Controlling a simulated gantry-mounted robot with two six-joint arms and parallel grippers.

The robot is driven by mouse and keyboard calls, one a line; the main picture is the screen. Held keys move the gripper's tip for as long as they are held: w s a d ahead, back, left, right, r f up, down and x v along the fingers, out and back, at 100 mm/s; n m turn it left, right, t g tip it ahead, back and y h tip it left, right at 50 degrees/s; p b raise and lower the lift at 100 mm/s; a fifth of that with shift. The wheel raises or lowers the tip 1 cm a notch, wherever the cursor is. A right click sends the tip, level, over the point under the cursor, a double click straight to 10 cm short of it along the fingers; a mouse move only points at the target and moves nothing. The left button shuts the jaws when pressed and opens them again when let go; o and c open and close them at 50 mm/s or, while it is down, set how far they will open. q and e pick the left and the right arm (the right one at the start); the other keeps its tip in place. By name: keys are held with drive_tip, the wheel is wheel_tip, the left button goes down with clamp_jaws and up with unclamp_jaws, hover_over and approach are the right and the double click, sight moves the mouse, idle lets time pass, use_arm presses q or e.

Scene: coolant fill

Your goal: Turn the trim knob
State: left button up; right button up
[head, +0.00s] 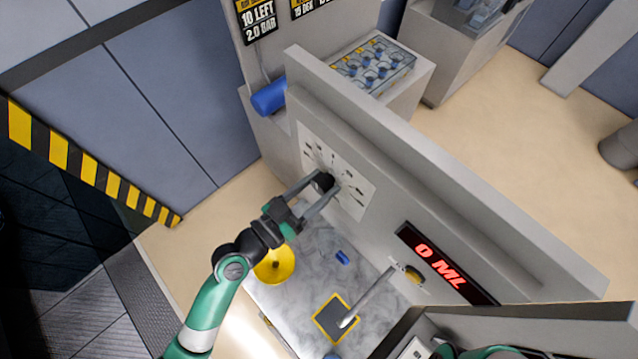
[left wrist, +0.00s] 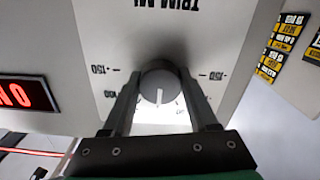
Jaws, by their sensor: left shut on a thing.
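The trim knob (head: 322,182) is a dark round knob on a white dial plate (head: 354,192) with tick marks, set in the grey upright panel. In the left wrist view the knob (left wrist: 158,88) looks grey, and its white pointer line points down in the picture. "TRIM ML" and "150" marks show on the dial plate (left wrist: 105,40). My left gripper (head: 324,187) is shut on the knob, one finger on each side; the left wrist view shows both fingers (left wrist: 160,104) beside it. The fingers hide part of the dial's scale. My right gripper is not in view.
A red display (head: 440,264) on the panel reads "0 ML". Below are a spout (head: 368,296), a dark yellow-edged pad (head: 336,318), a yellow round thing (head: 274,266) and a small blue piece (head: 342,257). A blue cylinder (head: 269,97) sits at the panel's far end.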

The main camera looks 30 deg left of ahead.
use_arm(q)
drive_tip(key=c, duration=0.4)
drive_tip(key=shift+o, duration=0.2)
drive_tip(key=shift+n+p, duration=0.35)
drive_tip(key=shift+n, duration=2.45)
drive_tip(key=o, duration=1.4)
drive_tip(key=shift+c, duration=0.2)
drive_tip(key=shift+s, duration=0.1)
